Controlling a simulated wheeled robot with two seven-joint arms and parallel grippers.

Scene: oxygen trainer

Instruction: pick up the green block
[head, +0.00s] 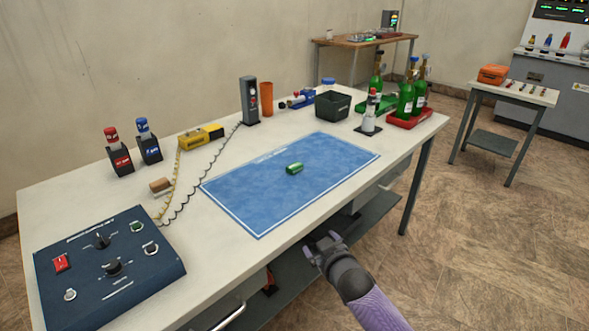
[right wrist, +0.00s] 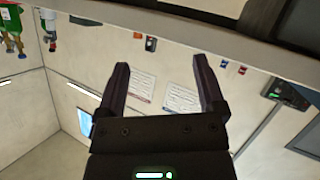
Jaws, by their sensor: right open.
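The green block (head: 294,169) is a small green piece lying on the blue mat (head: 250,205) on the white table. In the head view my right gripper (head: 322,243) is in front of the table's near edge, below and apart from the green block. In the right wrist view my right gripper (right wrist: 165,90) has its two dark fingers spread apart with nothing between them. That view shows the room and table items upside down, and I cannot make out the green block in it. My left gripper is not in view.
A blue control box (head: 105,265) sits at the table's near left. A dark bin (head: 333,105), a red tray (head: 410,118) with green bottles and a grey device (head: 250,100) stand toward the back. The mat around the block is clear. A grey shelf (head: 290,295) lies under the table.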

